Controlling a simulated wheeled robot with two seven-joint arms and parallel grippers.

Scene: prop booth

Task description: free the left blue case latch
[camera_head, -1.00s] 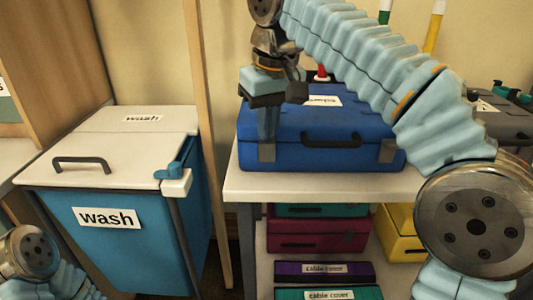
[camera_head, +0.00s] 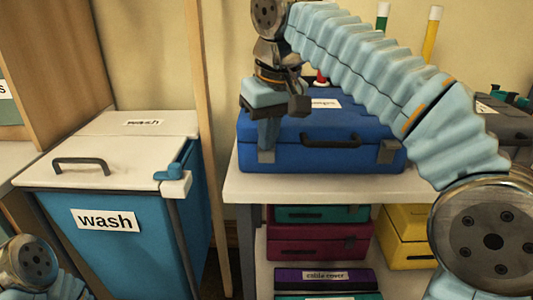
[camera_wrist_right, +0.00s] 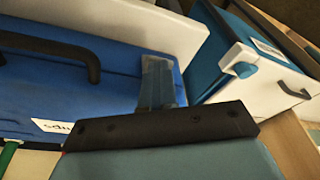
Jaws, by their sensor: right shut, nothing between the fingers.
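The blue case (camera_head: 320,162) lies closed on the white table top, with a dark handle on its front. Its grey left latch (camera_head: 266,157) shows just below the fingers of my right gripper (camera_head: 268,145); its upper part is hidden. The fingers are shut with nothing between them and point down at the case's front edge. I cannot tell whether they touch the latch. In the right wrist view the shut fingers (camera_wrist_right: 158,72) lie over the blue case (camera_wrist_right: 100,85), and the latch cannot be made out. The right latch (camera_head: 389,152) is clear of me. My left gripper is out of view.
A blue wash bin (camera_head: 110,245) with a white lid stands left of the table. A wooden post (camera_head: 204,130) rises between them. Teal, magenta and yellow cases (camera_head: 403,250) sit on the shelf below. A dark case (camera_head: 505,125) stands at the right.

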